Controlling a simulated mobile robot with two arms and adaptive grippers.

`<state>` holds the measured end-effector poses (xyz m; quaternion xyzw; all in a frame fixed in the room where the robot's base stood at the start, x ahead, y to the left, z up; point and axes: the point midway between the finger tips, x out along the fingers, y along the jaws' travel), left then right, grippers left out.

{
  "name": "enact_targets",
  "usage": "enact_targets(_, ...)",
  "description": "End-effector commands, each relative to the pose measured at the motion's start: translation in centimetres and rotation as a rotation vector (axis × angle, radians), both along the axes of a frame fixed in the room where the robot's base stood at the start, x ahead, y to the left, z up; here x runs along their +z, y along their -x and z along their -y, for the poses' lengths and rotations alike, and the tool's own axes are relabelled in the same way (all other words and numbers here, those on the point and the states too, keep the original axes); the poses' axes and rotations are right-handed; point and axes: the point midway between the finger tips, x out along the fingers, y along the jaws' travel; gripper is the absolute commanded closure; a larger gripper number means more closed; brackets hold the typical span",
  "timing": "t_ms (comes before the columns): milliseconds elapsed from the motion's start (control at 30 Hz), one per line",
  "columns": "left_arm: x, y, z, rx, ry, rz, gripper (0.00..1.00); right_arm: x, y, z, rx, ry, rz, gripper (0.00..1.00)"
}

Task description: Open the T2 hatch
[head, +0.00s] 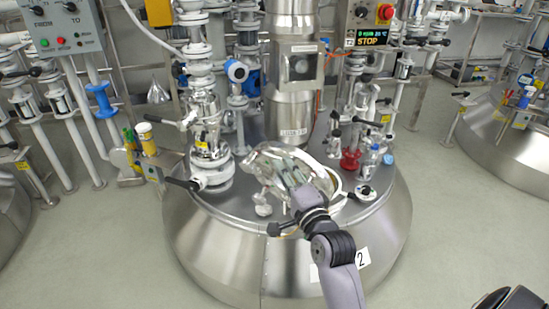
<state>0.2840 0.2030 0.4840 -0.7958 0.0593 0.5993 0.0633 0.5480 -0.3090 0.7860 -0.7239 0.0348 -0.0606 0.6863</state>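The T2 reactor (215,255) is a large steel vessel in the middle of the head view. A white label (362,257) on its front shows a "2", and my arm covers part of it. The round hatch (335,180) sits on the vessel's top, with a pale rim and a shiny lid that looks closed. A black-knobbed handle (275,229) sticks out at the hatch's front left. My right gripper (283,163) is over the hatch, its fingers pointing away from me. I cannot tell whether it touches the lid or holds anything. My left gripper is out of view.
A thick steel column (293,80) rises behind the hatch. A valve stack (205,130) stands left of it. A control box (367,28) reads STOP.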

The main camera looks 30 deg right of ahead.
Motion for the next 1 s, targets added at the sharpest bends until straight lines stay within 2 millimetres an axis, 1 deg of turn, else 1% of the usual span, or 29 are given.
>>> enact_targets(33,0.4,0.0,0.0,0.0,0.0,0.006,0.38,0.1,-1.3,0.2,0.0,0.002,0.004,0.69)
enact_targets(200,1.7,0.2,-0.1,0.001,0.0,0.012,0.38,0.2,-4.4,0.6,0.0,0.001,0.001,0.69)
enact_targets(300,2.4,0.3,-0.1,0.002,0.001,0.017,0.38,0.1,-5.7,0.8,0.0,0.002,0.0,0.69)
enact_targets(400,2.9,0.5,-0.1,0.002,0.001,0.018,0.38,0.2,-6.6,0.9,0.0,0.002,0.0,0.69)
enact_targets(533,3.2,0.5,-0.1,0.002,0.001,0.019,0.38,0.2,-7.1,1.0,0.0,0.002,-0.001,0.69)
enact_targets(767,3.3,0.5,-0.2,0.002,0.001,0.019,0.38,0.3,-7.2,1.0,0.0,0.002,-0.001,0.69)
enact_targets(1000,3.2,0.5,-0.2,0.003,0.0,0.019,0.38,0.2,-7.1,1.0,0.0,0.002,-0.001,0.84)
